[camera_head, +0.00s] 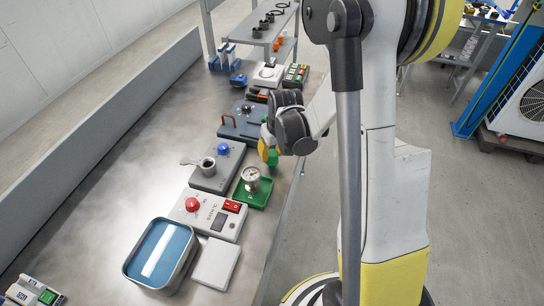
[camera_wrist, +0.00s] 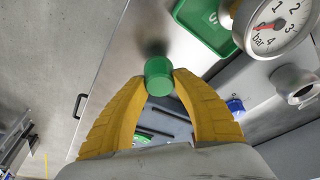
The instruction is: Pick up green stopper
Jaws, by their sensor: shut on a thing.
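The green stopper (camera_wrist: 158,76) is between the tips of my gripper (camera_wrist: 158,82) in the wrist view. Both yellow fingers touch it from either side, so the gripper is shut on it. In the head view the green stopper (camera_head: 273,158) shows just below the yellow fingers of my gripper (camera_head: 267,150), beside the green tray (camera_head: 241,194). A shadow lies on the grey bench near the stopper in the wrist view; I cannot tell the exact height above the bench.
A pressure gauge (camera_head: 251,176) stands on the green tray. A grey block with a cup (camera_head: 208,164), a red-knob control box (camera_head: 193,205) and a blue water basin (camera_head: 161,254) stand nearby. A blue-grey toolbox (camera_head: 236,121) lies behind.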

